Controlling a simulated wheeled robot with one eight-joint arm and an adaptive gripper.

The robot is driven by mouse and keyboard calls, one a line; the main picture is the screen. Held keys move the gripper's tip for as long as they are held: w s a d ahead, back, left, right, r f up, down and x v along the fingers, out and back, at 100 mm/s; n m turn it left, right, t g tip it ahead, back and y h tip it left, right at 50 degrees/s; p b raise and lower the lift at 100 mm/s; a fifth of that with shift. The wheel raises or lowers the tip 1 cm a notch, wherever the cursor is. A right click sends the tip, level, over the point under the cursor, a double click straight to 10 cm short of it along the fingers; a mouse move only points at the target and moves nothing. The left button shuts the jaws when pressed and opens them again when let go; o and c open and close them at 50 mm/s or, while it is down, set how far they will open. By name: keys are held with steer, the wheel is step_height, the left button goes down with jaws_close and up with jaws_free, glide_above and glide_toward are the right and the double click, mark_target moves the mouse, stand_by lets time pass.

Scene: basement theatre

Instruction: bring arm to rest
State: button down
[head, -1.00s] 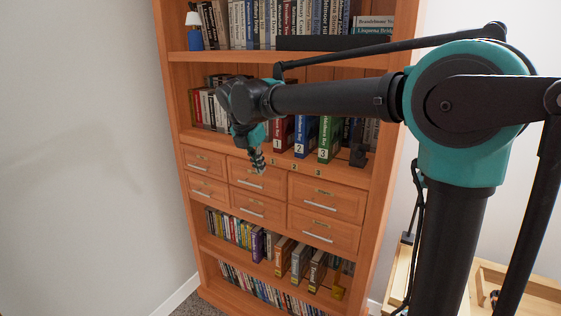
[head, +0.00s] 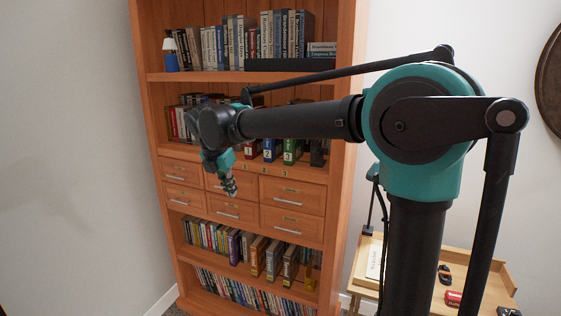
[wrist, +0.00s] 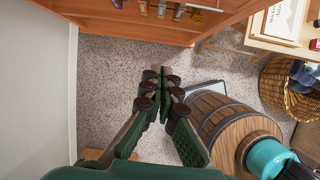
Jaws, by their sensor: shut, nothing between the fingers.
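My gripper (head: 230,190) hangs at the end of my raised arm, pointing down in front of the bookcase drawers in the head view. In the wrist view my gripper (wrist: 162,72) has its fingertips together, with nothing between them. Below it is speckled carpet (wrist: 112,65). My arm stretches across the picture from the right at about the height of the middle shelf.
A wooden bookcase (head: 345,110) stands ahead with books and drawers. A wooden desk (head: 362,282) with small items is at right. The wrist view shows a barrel (wrist: 215,118) and a wicker basket (wrist: 280,92) at right. A white wall (head: 60,130) is at left.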

steer(key=s+d+f+m, duration=0.2)
steer(key=d+f+m, duration=0.45)
steer(key=d, duration=0.35)
steer(key=s+d+f+m, duration=0.2)
steer(key=d+f+m, duration=0.5)
steer(key=d, duration=0.4)
steer(key=s+d+f+m+y, duration=0.1)
steer(key=s+d+f+m, duration=1)
steer(key=m, duration=0.6)
steer(key=s+d, duration=0.2)
steer(key=s, duration=0.1)
steer(key=shift+f+y, duration=0.25)
steer(key=shift+y, duration=0.05)
steer(key=shift+d, duration=0.1)
